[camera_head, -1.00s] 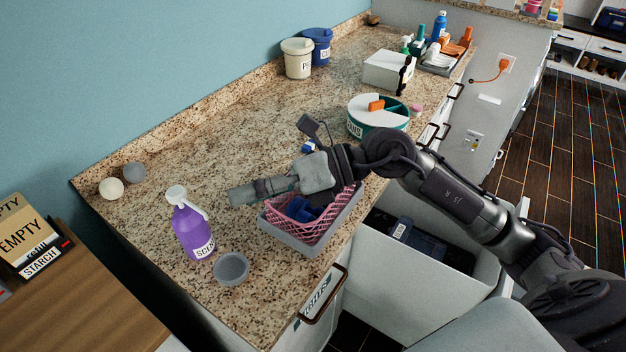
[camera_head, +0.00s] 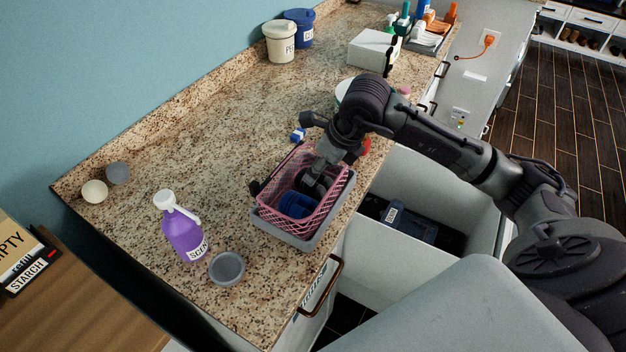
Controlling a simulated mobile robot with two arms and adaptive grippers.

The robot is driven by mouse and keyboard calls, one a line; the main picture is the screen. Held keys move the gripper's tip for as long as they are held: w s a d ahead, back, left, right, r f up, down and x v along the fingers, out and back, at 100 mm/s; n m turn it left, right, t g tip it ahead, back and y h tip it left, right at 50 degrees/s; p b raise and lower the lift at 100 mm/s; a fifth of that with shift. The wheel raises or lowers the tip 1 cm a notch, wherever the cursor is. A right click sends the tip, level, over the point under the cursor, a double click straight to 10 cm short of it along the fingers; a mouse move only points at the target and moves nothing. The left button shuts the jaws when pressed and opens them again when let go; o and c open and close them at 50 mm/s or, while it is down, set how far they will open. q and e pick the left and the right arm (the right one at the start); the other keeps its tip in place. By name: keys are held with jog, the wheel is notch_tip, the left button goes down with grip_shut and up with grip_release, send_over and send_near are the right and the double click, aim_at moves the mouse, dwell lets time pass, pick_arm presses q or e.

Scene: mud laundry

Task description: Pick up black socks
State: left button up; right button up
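A pink mesh basket (camera_head: 282,180) sits in a grey tray (camera_head: 318,240) at the counter's front edge. Dark blue folded items (camera_head: 297,204) lie inside it. A black shape (camera_head: 313,181) beside them, at the gripper's end, may be black socks or part of the fingers; I cannot tell which. My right gripper (camera_head: 314,178) reaches down into the basket from its far right side. Its fingertips are hidden among the dark contents, so its opening does not show. My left gripper is not in view.
A purple spray bottle (camera_head: 181,232) and a grey bowl (camera_head: 227,268) stand left of the tray. Two balls lie farther left, the white one (camera_head: 94,191) nearer. An open drawer (camera_head: 375,262) is below the counter. The counter's middle (camera_head: 215,130) is clear.

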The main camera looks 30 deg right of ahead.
jog(key=shift+w+a+f+p, duration=0.15)
jog(key=shift+w+f+p, duration=0.1)
jog(key=shift+f+p, duration=0.2)
jog(key=p+x, duration=0.1)
jog(key=x, duration=0.2)
jog(key=shift+w+f, duration=0.25)
jog(key=shift+w+a+f, duration=0.1)
jog(key=shift+w+f, duration=0.05)
jog(key=shift+f, duration=0.25)
jog(key=shift+c, duration=0.3)
jog(key=c, duration=0.8)
jog(key=shift+o, duration=0.2)
jog(key=shift+r, duration=0.1)
